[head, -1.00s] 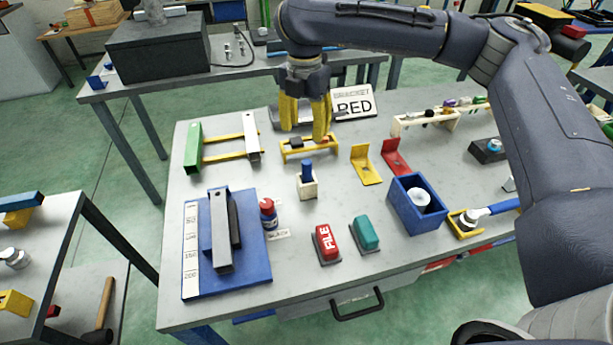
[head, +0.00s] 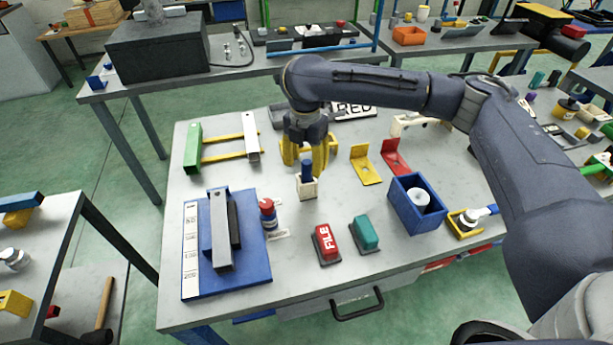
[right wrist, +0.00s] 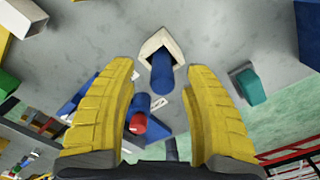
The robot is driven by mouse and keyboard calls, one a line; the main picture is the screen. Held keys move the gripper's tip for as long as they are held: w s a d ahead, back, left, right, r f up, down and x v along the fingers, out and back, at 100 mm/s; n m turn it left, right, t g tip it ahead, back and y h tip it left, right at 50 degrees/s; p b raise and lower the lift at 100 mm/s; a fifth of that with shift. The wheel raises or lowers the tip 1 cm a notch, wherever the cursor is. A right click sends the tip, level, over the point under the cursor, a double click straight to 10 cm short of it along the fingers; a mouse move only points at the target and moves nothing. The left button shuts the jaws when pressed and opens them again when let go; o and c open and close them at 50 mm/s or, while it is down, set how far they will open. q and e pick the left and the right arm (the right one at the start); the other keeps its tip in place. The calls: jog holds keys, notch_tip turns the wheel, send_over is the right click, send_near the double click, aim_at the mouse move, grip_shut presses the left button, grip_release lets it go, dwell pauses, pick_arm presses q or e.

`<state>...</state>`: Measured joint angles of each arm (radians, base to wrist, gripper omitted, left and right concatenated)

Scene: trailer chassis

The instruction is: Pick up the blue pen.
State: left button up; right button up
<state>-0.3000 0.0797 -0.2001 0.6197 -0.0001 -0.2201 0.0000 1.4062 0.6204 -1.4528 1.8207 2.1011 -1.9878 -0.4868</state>
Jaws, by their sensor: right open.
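The blue pen (head: 307,169) stands upright in a small cream block holder (head: 307,189) near the middle of the table. Its lower part is hidden inside the holder. In the right wrist view the pen (right wrist: 162,74) shows between the two yellow fingers, beyond their tips, with the holder (right wrist: 154,45) around its far end. My right gripper (head: 305,162) is open and empty, pointing down just above and behind the pen; the right wrist view shows the fingers (right wrist: 160,80) apart and not touching it. My left gripper is not in view.
A red-capped blue bottle (head: 268,215) stands left of the holder. A blue box (head: 415,207) is to the right, and a blue board (head: 255,277) at the left. Bare table surrounds the holder.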

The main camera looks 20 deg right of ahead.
aim_at(306, 173)
jog(key=shift+s+f, duration=0.1)
jog(key=shift+f, duration=1.75)
grip_shut()
